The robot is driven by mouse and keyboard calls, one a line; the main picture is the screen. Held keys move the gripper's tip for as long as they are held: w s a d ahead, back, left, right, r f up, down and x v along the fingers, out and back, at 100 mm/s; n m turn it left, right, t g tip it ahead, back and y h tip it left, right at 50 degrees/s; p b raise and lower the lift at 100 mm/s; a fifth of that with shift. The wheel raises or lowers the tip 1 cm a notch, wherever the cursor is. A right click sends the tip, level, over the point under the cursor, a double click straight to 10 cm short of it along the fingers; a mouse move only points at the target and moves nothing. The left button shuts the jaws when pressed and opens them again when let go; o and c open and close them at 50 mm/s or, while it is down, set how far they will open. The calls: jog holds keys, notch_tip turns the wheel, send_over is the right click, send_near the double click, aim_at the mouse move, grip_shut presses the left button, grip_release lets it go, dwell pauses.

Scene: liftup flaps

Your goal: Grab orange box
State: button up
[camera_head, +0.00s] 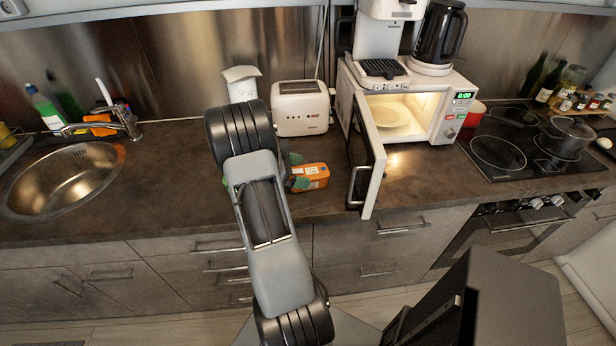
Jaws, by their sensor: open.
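The orange box (311,175) lies on the dark countertop, in front of the white toaster and left of the open microwave door. It has a pale label on its front. My gripper (295,171) is at the box's left end, mostly hidden behind my own arm. Its greenish fingertips show at the back and front of that end, apart from each other. The left end of the box is partly covered, and I cannot tell whether the fingers touch it.
The white toaster (301,108) stands just behind the box. The microwave (432,105) is lit inside, holds a plate, and its door (372,165) juts out over the counter to the right. A sink (68,178) is at left, a hob (533,145) with a pot at right.

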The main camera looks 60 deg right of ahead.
jog(key=shift+s+d+f, duration=0.1)
jog(key=shift+s+d, duration=0.05)
jog(key=shift+c, duration=0.3)
jog(key=c, duration=1.1)
